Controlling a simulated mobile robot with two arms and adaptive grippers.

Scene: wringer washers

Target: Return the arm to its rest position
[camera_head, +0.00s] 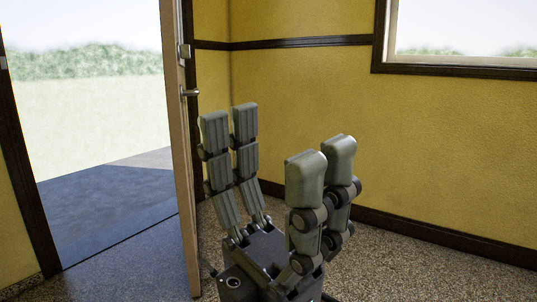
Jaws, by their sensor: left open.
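My left gripper (275,145) stands in the lower middle of the head view with its grey jointed fingers pointing up. The fingers are spread apart with an empty gap between them, and yellow wall shows through it. The dark palm is at the bottom of the picture, and the arm behind it is mostly out of view. My right gripper is not in view.
An open door (180,215) stands edge-on just left of my gripper, with a metal handle (190,92). The doorway at left leads outside. A yellow wall (430,130) with a window (465,28) is behind. Speckled floor (400,265) is clear at right.

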